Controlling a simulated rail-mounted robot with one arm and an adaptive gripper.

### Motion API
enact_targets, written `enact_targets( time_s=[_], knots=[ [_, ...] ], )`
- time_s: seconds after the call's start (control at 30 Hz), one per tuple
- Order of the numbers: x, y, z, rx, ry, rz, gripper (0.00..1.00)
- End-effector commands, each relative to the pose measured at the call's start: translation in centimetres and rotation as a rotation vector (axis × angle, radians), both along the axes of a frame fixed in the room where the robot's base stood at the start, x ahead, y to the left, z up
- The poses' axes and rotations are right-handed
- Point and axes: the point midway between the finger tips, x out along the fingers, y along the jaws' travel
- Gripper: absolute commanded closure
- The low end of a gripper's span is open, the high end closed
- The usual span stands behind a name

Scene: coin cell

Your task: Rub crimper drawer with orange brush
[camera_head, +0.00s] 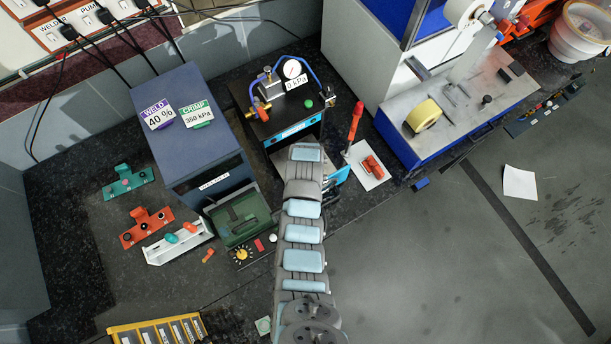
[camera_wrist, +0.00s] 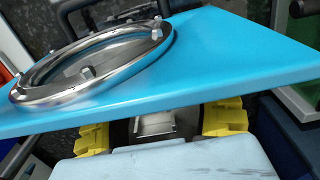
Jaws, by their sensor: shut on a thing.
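The black crimper (camera_head: 262,128) with a gauge stands at the back middle in the head view. Its blue drawer (camera_head: 339,175) shows beside my arm, pulled out from under it. In the wrist view the drawer (camera_wrist: 235,55) is a bright blue plate with a metal ring set in it. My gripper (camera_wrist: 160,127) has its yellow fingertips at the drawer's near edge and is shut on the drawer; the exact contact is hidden. My arm hides the gripper in the head view. An orange-red stick (camera_head: 356,121), apparently the orange brush, stands upright right of the crimper, apart from my gripper.
A white sheet with an orange-red piece (camera_head: 373,166) lies right of the drawer. A green open-topped device (camera_head: 238,217) and a blue cabinet (camera_head: 195,140) stand left of my arm. A grey-topped bench (camera_head: 470,115) with yellow tape (camera_head: 424,115) is at right.

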Motion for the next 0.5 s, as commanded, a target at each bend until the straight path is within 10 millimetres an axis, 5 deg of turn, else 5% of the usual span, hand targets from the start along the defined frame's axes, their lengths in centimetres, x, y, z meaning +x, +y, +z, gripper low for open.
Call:
enact_targets(
  time_s=[0.5],
  knots=[
    [0.0,0.0,4.7,0.001,-0.002,-0.001,0.75]
  ],
)
